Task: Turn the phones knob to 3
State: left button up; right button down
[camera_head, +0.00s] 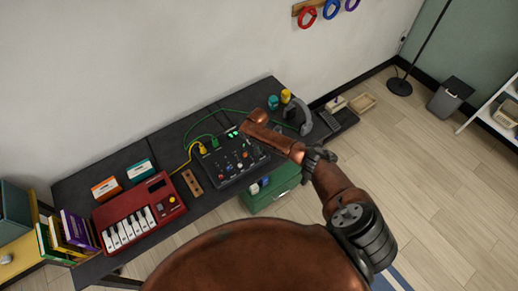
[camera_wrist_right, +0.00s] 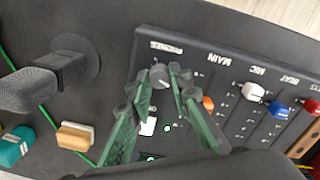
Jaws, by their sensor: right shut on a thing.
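The dark mixer panel (camera_head: 227,165) lies on the black desk. In the right wrist view the PHONES label (camera_wrist_right: 167,47) shows at the panel's corner, with a small grey knob (camera_wrist_right: 160,76) beside it. The green fingers of my right gripper (camera_wrist_right: 163,82) stand on both sides of this knob and are shut on it. The knob's pointer and the scale numbers are too small to read. In the head view my copper arm covers the panel's far right part, and the knob and fingertips are hidden there. My left gripper is not in view.
Grey headphones (camera_head: 304,120) stand right of the panel, close to my arm. A red keyboard (camera_head: 137,215) is at the left.

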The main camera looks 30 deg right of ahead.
jog(key=shift+m, duration=0.6)
jog(key=shift+p, duration=0.3)
jog(key=c, duration=1.8)
grip_release()
jog(key=shift+o, duration=0.2)
jog(key=shift+r, duration=0.2)
notch_tip(320, 180, up, 12)
jog(key=shift+a+f, duration=0.15)
jog(key=shift+a, duration=0.05)
